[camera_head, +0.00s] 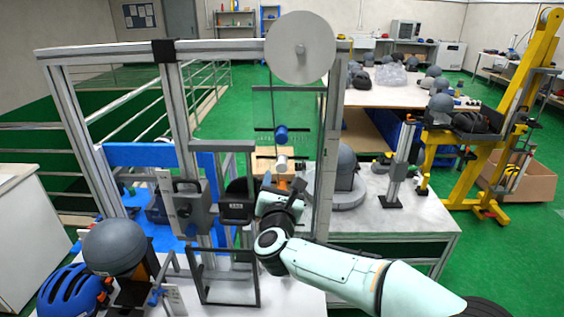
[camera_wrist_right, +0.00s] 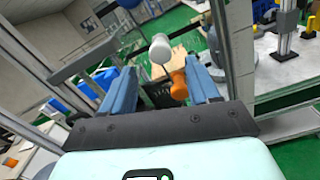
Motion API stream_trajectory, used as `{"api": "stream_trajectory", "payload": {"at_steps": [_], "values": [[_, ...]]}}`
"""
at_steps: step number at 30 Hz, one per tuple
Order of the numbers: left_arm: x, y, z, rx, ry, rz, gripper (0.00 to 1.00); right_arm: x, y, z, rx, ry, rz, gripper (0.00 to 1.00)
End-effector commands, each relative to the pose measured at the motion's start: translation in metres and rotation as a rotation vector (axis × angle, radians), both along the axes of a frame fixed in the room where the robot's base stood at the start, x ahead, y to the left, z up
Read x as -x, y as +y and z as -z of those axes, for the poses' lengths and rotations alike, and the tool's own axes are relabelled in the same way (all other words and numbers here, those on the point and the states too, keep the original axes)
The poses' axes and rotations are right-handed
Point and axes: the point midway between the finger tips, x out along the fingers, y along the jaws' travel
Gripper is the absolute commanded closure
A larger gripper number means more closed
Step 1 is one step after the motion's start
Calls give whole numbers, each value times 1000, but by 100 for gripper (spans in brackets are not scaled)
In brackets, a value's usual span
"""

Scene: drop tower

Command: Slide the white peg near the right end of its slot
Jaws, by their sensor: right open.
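The white peg (camera_head: 281,163) sticks out of a clear panel in the metal frame, below a blue peg (camera_head: 281,133). It looks near the middle of a dark horizontal slot, which is partly hidden. My right gripper (camera_head: 284,184) is just below and in front of the white peg. In the right wrist view, the white peg (camera_wrist_right: 160,48) shows beyond the open fingers of the gripper (camera_wrist_right: 162,92), apart from them. An orange peg-like piece (camera_wrist_right: 179,85) appears between the fingers, below the white peg; whether they touch it is unclear. My left gripper is not in view.
A grey disc (camera_head: 300,47) tops the frame. Metal uprights (camera_head: 329,160) stand right of the panel. A grey helmet (camera_head: 113,246) and a blue helmet (camera_head: 72,291) are at the lower left. A dark bracket (camera_head: 237,210) stands left of my gripper.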

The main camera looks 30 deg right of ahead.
Motion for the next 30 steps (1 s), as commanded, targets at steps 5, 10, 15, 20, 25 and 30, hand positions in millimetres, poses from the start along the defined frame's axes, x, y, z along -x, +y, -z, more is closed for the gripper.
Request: {"api": "stream_trajectory", "payload": {"at_steps": [5,10,15,20,25,30], "values": [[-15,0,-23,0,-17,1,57,-35,-21,-4,2,1,2,40],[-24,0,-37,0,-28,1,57,-56,-34,-4,4,0,1,40],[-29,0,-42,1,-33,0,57,-66,-40,-2,3,1,-1,40],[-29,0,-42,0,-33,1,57,-68,-41,0,3,2,-2,40],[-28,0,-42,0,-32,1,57,-68,-41,0,3,3,-1,46],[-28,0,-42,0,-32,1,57,-68,-41,0,4,2,-1,100]]}}
